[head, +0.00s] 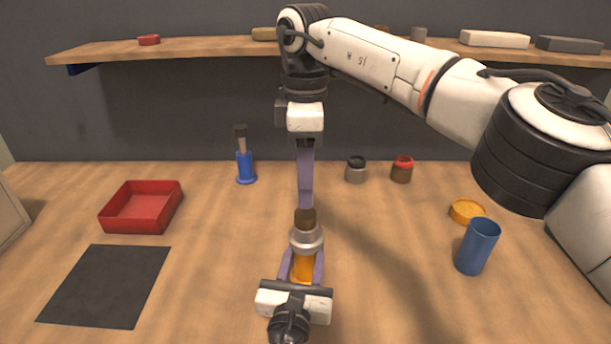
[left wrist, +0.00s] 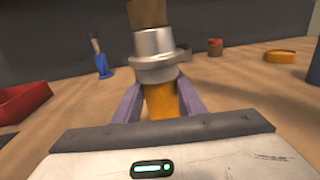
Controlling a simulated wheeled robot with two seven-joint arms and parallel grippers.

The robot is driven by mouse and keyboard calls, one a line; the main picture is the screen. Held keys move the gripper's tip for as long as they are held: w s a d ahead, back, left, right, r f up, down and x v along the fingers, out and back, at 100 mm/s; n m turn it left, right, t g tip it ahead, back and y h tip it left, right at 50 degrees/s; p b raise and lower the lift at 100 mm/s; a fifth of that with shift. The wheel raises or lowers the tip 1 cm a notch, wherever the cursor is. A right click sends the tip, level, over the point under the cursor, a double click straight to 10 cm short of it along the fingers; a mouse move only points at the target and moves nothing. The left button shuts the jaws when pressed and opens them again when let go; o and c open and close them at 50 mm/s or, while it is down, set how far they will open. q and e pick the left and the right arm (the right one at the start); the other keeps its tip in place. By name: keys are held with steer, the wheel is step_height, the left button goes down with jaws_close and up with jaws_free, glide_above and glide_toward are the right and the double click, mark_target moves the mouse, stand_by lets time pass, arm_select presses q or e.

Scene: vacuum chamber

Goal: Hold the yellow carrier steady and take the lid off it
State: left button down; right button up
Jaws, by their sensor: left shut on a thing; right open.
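The yellow carrier (head: 303,268) stands on the table at the front middle; it also shows in the left wrist view (left wrist: 162,101). On its top sits a silvery lid (head: 306,239) with a brown knob (head: 305,217); the left wrist view shows the lid (left wrist: 155,50) close up. My left gripper (head: 301,272) is shut on the carrier, one purple finger on each side, below the lid. My right gripper (head: 305,203) points straight down above the knob, open, its fingers seen nearly edge-on. I cannot tell whether its fingertips overlap the knob.
A red tray (head: 110,214) and a dark mat (head: 105,287) lie at left. A blue-based tool (head: 245,168), a grey jar (head: 356,173) and a red-topped jar (head: 402,171) stand behind. A yellow dish (head: 466,211) and blue cup (head: 477,247) are at right. A shelf (head: 215,47) spans the back.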

mark_target(306, 212)
step_height(306, 212, down, 7)
steer(key=shift+r, duration=0.15)
